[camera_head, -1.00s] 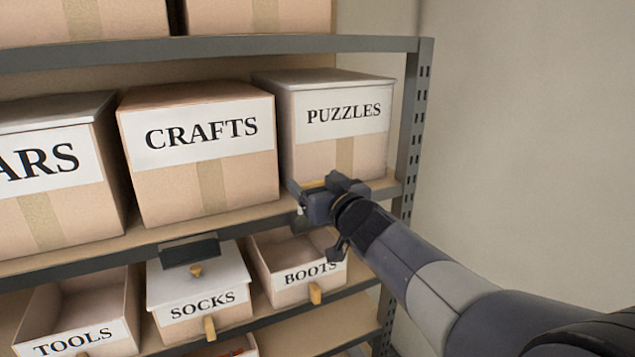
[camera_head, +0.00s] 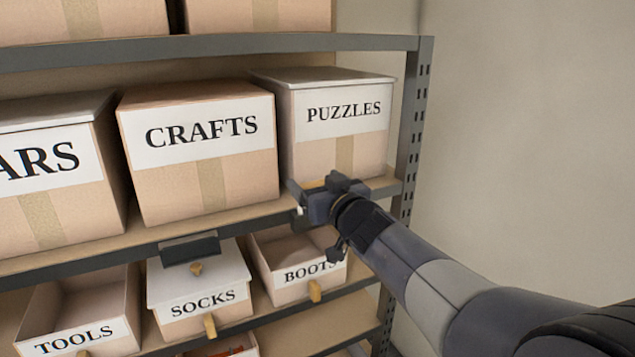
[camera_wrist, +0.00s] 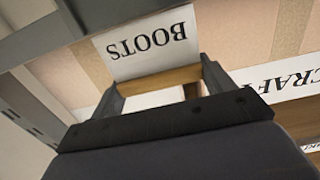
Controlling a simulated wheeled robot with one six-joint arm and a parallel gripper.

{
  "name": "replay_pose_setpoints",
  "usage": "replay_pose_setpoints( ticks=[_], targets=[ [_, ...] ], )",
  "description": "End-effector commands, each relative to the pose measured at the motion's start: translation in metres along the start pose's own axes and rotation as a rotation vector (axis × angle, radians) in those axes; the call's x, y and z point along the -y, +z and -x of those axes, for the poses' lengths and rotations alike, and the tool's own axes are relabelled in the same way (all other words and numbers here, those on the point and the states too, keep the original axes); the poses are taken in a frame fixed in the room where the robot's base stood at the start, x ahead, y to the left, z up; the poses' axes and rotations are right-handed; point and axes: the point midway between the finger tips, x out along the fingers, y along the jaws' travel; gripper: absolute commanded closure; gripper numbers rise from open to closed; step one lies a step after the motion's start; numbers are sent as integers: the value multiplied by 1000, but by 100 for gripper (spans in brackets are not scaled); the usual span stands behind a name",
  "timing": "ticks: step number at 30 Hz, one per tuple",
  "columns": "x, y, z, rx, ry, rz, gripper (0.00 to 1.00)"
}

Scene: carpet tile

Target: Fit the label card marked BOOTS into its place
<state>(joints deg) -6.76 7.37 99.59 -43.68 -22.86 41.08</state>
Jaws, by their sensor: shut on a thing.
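The label card marked BOOTS (camera_wrist: 150,45) shows white in the wrist view, its lettering upside down there. A wooden bar (camera_wrist: 160,79) along its edge lies between the fingers of my gripper (camera_wrist: 163,86), which is shut on it. In the head view my gripper (camera_head: 318,194) is at the shelf edge below the PUZZLES box; the card's face is hidden there. A dark holder (camera_head: 190,250) hangs on the shelf edge below the CRAFTS box and looks empty.
The CRAFTS box (camera_head: 197,150) and the PUZZLES box (camera_head: 340,115) stand on the shelf behind my gripper. A lidded SOCKS bin (camera_head: 200,300) and an open TOOLS bin (camera_head: 78,335) are below. The perforated shelf post (camera_head: 410,130) is close on the right; bare wall lies beyond.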

Motion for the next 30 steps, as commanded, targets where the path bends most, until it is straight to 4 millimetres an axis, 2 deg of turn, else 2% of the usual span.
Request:
replay_pose_setpoints(
  ticks=[14,30],
  targets=[
    [0,2,0,0,0,0,45],
    [0,16,0,0,0,-1,45]
  ],
)
